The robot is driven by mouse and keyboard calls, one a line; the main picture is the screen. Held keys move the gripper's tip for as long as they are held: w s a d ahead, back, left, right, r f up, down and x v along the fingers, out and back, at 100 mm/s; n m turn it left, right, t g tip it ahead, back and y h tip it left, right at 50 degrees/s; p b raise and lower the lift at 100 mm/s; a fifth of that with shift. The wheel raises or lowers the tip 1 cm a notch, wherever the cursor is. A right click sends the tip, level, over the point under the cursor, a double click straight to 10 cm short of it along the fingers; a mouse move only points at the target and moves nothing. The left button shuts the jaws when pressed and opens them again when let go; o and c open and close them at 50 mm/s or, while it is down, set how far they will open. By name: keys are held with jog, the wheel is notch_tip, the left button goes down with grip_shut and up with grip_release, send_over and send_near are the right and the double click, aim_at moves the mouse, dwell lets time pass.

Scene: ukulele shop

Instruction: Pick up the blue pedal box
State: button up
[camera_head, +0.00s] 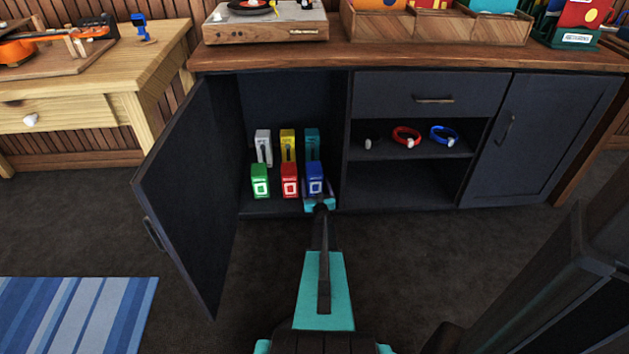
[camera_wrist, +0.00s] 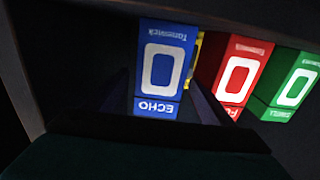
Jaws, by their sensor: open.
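The blue pedal box (camera_head: 315,176) stands upright in the front row on the floor of the open cabinet, at the right end. Its front shows a white square, and in the wrist view the blue box (camera_wrist: 164,62) has the word ECHO on it. My gripper (camera_head: 318,190) reaches into the cabinet, open, with its dark fingers along either side of the blue box. In the wrist view the fingers (camera_wrist: 162,100) flank the box. Whether they touch it I cannot tell.
A red box (camera_head: 290,180) and a green box (camera_head: 260,181) stand left of the blue one. White (camera_head: 264,147), yellow (camera_head: 288,145) and teal (camera_head: 312,144) boxes stand behind. The cabinet's divider is close on the right; its open door (camera_head: 190,190) swings out left.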

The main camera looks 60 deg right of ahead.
aim_at(314, 171)
jog(key=shift+b+x, duration=0.8)
jog(key=shift+x, duration=1.6)
jog(key=c, duration=1.5)
jog(key=shift+r, duration=0.15)
jog(key=shift+r+p, duration=0.35)
jog(key=shift+r, duration=0.25)
notch_tip(314, 171, up, 2)
jog(key=shift+r+p, duration=0.15)
jog(key=shift+p, duration=0.4)
jog(key=w+a+p+v, duration=0.1)
jog(key=v, duration=0.7)
jog(key=w+r+p+v, duration=0.1)
jog(key=p+v, duration=0.1)
jog(key=v, duration=0.5)
jog(key=shift+s+a, duration=0.2)
jog(key=shift+a, duration=0.5)
jog(key=shift+r, duration=0.1)
